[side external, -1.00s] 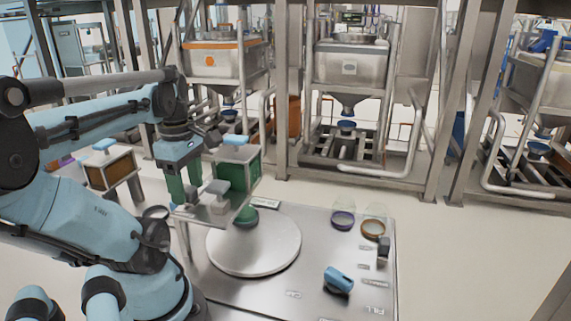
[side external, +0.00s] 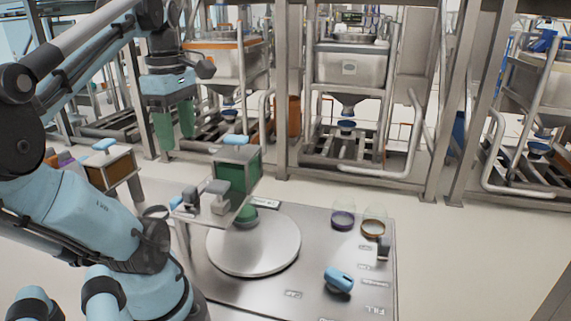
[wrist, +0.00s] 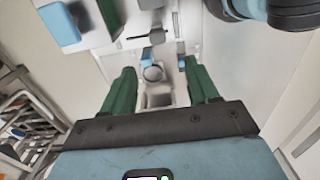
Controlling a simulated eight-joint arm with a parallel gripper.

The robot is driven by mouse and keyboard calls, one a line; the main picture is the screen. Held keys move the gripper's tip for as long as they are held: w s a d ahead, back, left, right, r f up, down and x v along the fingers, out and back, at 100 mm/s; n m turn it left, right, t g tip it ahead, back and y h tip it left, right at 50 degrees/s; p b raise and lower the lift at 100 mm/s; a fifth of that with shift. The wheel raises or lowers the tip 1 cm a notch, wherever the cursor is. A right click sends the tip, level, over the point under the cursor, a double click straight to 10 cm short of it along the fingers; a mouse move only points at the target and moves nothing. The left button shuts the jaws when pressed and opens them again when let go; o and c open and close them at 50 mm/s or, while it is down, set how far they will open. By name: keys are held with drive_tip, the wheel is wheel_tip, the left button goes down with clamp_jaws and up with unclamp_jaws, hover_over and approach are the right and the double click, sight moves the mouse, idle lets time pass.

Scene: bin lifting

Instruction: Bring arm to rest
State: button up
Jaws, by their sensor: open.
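My gripper (side external: 176,128) has a light blue body and two green fingers. It hangs in the air at the left of the side external view, above and behind a metal stand. Its fingers are apart with nothing between them. In the wrist view my gripper (wrist: 163,92) shows its two green fingers spread, with a grey fitting visible below between them. The green bin (side external: 235,178) with a blue knob on top sits on the metal stand at the edge of the worktable, apart from the fingers.
An orange-brown bin (side external: 110,167) stands at the left. Steel frames with hoppers (side external: 350,65) stand behind.

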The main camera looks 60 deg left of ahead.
idle(0.3)
drive_tip(key=w+d+f+m+t+y, duration=0.1)
drive_tip(key=w+d+f+m+t, duration=0.2)
drive_tip(key=w+m, duration=0.4)
drive_tip(key=w+d+f+m+t, duration=0.1)
drive_tip(key=w+d+f+m, duration=0.1)
drive_tip(key=w+d+m, duration=0.45)
drive_tip(key=w+d+f+m+t, duration=0.1)
drive_tip(key=w+d+f+m, duration=0.1)
drive_tip(key=d+f+m, duration=0.2)
drive_tip(key=w+d+f+m+t+h, duration=0.1)
drive_tip(key=d+f+m, duration=0.3)
drive_tip(key=m, duration=0.5)
drive_tip(key=shift+w+f+t, duration=0.2)
drive_tip(key=shift+w+t, duration=0.4)
drive_tip(key=shift+w, duration=0.25)
drive_tip(key=shift+m, duration=0.25)
